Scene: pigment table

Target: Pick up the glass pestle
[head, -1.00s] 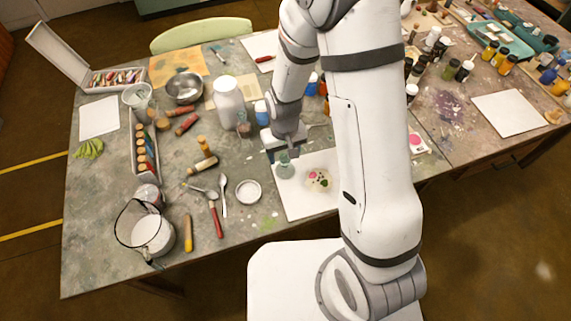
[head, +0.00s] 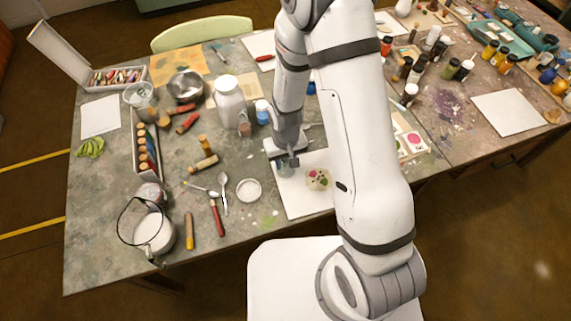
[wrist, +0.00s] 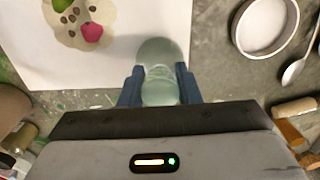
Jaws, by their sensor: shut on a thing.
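The glass pestle (wrist: 160,62) is pale green and see-through, with a wide rounded end and a narrower neck. In the wrist view it sits between the two blue fingers of my gripper (wrist: 160,88), which is shut on it. In the head view the pestle (head: 286,169) shows partly below my gripper (head: 288,160), at the left edge of a white sheet (head: 300,203). My gripper hides part of it there. I cannot tell whether its base touches the table.
A white dish (head: 248,190) and a spoon (head: 224,194) lie to the left. A white jar (head: 229,101) and a blue-labelled bottle (head: 262,113) stand behind. The table front near the sheet is clear.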

